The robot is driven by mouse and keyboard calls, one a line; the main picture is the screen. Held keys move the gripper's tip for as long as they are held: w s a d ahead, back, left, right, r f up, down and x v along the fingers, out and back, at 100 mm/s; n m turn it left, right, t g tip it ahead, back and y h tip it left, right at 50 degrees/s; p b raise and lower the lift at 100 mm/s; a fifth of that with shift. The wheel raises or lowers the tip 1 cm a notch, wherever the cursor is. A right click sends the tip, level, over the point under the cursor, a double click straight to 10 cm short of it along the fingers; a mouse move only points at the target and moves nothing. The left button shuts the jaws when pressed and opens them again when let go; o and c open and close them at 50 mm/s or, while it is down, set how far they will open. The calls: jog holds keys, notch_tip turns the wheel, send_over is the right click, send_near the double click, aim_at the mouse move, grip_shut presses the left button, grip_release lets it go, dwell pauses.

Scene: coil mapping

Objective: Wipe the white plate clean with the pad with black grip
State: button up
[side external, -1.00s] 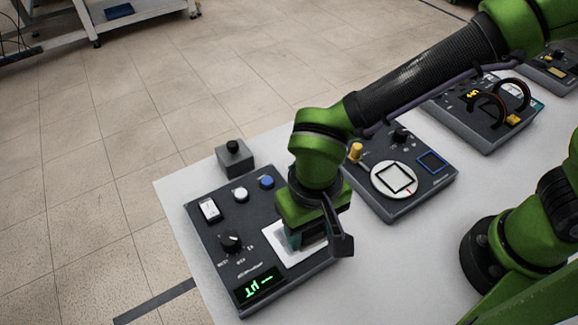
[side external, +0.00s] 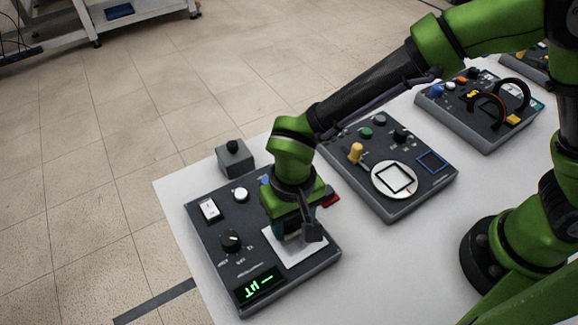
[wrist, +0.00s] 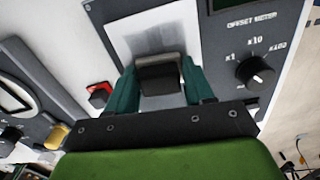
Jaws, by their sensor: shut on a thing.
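The white plate (side external: 290,259) lies on the dark meter panel, partly covered by my gripper. In the wrist view the plate (wrist: 178,17) shows a grey smudged area (wrist: 145,42) beyond the grip. My gripper (wrist: 158,82) has teal fingers closed on the two sides of the black grip (wrist: 160,72). The grip is over the plate. The pad under it is hidden, so I cannot see its contact with the plate.
The meter panel (side external: 208,262) carries a knob (side external: 230,241), a white switch and a lit green display (side external: 259,289). A red-topped dark block (wrist: 100,94) is beside the plate. A small dark box (side external: 235,160) stands behind; another panel (side external: 389,209) is to the right.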

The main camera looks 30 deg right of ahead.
aim_at(305, 254)
jog(key=shift+w, duration=0.85)
jog(key=shift+s, duration=3.55)
jog(key=shift+w+a, duration=0.2)
jog(key=shift+w, duration=0.3)
jog(key=shift+w+a, duration=0.2)
jog(key=shift+w, duration=2.95)
jog(key=shift+s, duration=3.35)
jog(key=shift+s+r, duration=0.1)
jog(key=shift+s, duration=0.15)
notch_tip(305, 254, up, 8)
jog(key=shift+w, duration=0.15)
